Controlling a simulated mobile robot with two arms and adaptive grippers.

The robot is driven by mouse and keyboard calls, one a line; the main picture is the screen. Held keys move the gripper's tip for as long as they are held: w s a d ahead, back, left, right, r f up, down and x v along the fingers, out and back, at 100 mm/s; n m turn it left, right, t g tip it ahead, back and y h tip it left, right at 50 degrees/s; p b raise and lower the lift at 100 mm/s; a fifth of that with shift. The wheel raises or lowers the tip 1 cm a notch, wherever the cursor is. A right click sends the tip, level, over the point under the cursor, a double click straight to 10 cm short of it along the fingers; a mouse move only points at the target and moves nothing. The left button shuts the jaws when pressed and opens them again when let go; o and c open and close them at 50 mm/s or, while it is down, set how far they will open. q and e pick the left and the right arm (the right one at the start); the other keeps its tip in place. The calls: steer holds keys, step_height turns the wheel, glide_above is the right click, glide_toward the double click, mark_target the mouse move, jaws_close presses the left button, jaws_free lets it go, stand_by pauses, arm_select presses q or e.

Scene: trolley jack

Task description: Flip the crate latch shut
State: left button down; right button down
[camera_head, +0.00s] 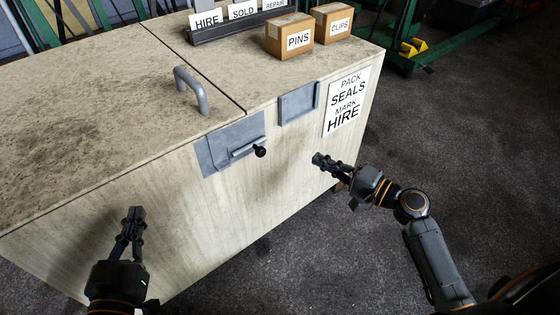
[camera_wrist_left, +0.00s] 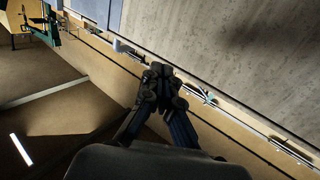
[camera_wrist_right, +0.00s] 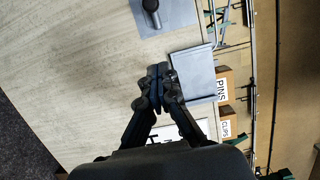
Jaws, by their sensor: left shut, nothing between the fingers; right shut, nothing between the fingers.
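The crate (camera_head: 150,165) is a large pale wooden box with a worn top. On its front face is the crate latch (camera_head: 236,150), a grey plate with a sliding bolt and a black knob (camera_head: 260,151). A second grey plate (camera_head: 298,102) sits to its right near the top edge. In the right wrist view the latch plate (camera_wrist_right: 175,14) shows at the top and the other plate (camera_wrist_right: 198,72) beside the fingertips. My right gripper (camera_head: 318,158) is shut and empty, to the right of the knob. My left gripper (camera_head: 135,212) is shut and empty before the front face's left part.
A grey handle (camera_head: 190,88) stands up from the top. Boxes marked PINS (camera_head: 289,36) and CLIPS (camera_head: 332,23) and a dark card rack (camera_head: 240,27) are on the back. A white sign (camera_head: 346,101) is on the front face. Dark floor (camera_head: 460,140) is open to the right.

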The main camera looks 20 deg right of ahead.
mark_target(260, 156)
arm_select(q)
steer(key=shift+r, duration=0.1)
arm_select(e)
steer(key=shift+r, duration=0.15)
arm_select(q)
steer(key=shift+f, duration=0.3)
arm_select(e)
steer(key=w+a, duration=0.7)
steer(key=a, duration=0.2)
steer(key=shift+a, duration=0.2)
